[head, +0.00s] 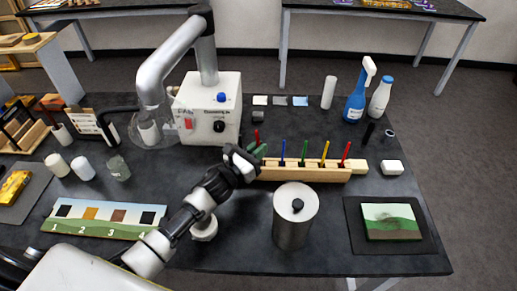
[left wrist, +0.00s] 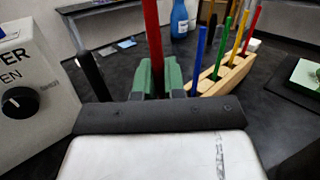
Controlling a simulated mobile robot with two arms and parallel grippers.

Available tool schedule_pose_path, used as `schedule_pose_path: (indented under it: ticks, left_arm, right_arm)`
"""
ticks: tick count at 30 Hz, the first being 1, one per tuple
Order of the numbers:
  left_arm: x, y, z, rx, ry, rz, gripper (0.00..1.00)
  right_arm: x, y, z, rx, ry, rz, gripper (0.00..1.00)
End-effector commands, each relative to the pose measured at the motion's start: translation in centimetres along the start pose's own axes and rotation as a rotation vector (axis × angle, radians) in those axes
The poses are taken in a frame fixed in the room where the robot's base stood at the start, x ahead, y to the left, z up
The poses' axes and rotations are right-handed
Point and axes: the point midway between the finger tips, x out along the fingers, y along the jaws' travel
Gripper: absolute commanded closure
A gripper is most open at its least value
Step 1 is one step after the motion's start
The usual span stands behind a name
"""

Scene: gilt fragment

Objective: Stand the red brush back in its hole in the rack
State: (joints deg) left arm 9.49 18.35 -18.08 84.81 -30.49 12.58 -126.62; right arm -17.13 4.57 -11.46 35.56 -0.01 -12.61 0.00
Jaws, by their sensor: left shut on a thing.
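My left gripper (head: 256,150) is shut on a red brush (head: 257,134), with its green fingers around the handle. In the left wrist view the gripper (left wrist: 158,80) holds the brush (left wrist: 151,30) close to upright; its lower end is hidden. The wooden rack (head: 300,173) lies to the right of the held brush, and its left end is partly hidden in the head view. It also shows in the left wrist view (left wrist: 225,78). Blue, green, yellow and another red brush (head: 346,152) stand in the rack. My right gripper is not in view.
A white machine (head: 212,108) stands behind and left of the gripper. A metal canister (head: 293,222) stands in front of the rack. A white block (head: 392,167) sits right of the rack, and a painted panel (head: 390,221) lies on a dark mat at the front right.

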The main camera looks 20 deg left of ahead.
Motion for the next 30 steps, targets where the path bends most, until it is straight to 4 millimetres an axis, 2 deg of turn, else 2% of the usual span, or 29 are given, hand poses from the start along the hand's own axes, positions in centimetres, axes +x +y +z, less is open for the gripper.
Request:
schedule_pose_path:
  ticks: [3, 4, 9, 17, 20, 23, 30]
  left_arm:
    - [0.0, 0.0, 0.1, 0.0, 0.0, 0.0, 1.0]
    - [0.0, 0.0, 0.1, -0.001, 0.0, 0.0, 0.85]
    - [0.0, 0.0, 0.1, -0.001, 0.0, 0.0, 0.6]
    - [-0.1, 0.0, 0.0, -0.001, 0.0, 0.0, 0.6]
    - [-0.7, 0.0, -0.1, -0.001, 0.001, 0.0, 0.6]
    - [-2.1, 0.0, -0.3, -0.001, 0.002, -0.001, 0.6]
    - [-7.1, 0.0, -0.4, -0.001, 0.002, -0.001, 0.6]
  right_arm:
    - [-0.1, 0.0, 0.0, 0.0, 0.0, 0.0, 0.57]
    - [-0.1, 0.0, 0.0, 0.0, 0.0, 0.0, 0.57]
    - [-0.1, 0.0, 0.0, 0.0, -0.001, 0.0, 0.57]
    - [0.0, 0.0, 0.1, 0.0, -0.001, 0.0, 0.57]
    - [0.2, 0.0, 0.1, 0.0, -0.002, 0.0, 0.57]
    - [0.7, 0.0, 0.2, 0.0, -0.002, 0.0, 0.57]
    - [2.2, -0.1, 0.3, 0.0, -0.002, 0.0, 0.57]
